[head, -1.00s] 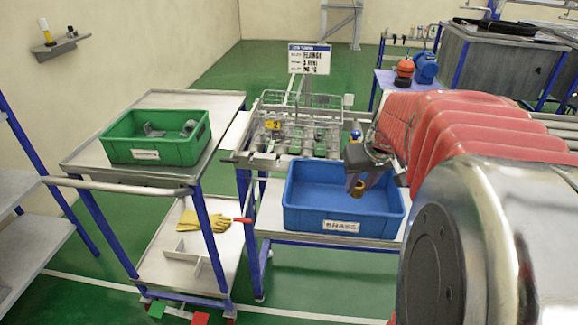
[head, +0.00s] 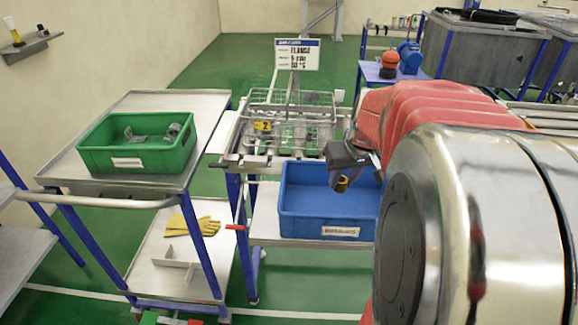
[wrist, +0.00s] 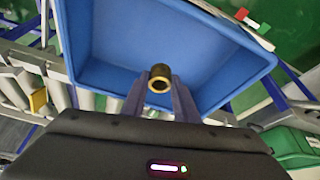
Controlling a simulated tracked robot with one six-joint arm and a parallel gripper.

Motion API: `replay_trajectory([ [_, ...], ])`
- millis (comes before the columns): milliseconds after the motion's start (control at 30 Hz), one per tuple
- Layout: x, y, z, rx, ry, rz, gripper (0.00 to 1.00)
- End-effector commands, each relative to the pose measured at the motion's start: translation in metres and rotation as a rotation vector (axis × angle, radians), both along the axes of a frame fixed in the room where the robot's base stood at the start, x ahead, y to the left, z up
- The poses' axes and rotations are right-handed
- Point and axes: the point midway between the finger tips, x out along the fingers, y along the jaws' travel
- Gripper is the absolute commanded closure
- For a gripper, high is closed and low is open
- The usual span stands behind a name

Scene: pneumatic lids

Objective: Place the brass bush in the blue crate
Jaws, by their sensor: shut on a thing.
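The brass bush (wrist: 160,79) is a short ring, dark on its side with a brass-coloured rim. My gripper (wrist: 158,92) is shut on it, one finger on each side in the wrist view. In the head view the bush (head: 341,184) hangs below my gripper (head: 343,174), over the blue crate. The blue crate (head: 318,223) is a rectangular open bin with a white label on its front wall. It also fills much of the wrist view (wrist: 110,35). The visible part of its floor is empty. My arm hides its right end.
A green crate (head: 100,160) with several grey parts stands on the trolley at left. Behind the blue crate is a rack (head: 262,142) with a sign (head: 297,54) above it. Yellow gloves (head: 192,226) lie on the trolley's lower shelf.

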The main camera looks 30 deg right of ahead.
Motion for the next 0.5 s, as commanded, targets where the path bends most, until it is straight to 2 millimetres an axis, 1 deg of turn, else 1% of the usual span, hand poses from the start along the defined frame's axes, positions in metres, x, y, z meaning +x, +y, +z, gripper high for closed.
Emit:
replay_trajectory([
  [33, -0.001, 0.001, -0.010, 0.003, 0.003, 0.001, 0.99],
  [100, 0.000, 0.001, -0.022, 0.004, 0.004, 0.001, 0.99],
  [233, 0.000, 0.001, -0.038, 0.002, 0.001, 0.002, 0.99],
  [300, 0.001, 0.001, -0.042, 0.002, 0.001, 0.003, 0.99],
  [500, 0.001, 0.001, -0.043, 0.001, 0.000, 0.004, 0.99],
])
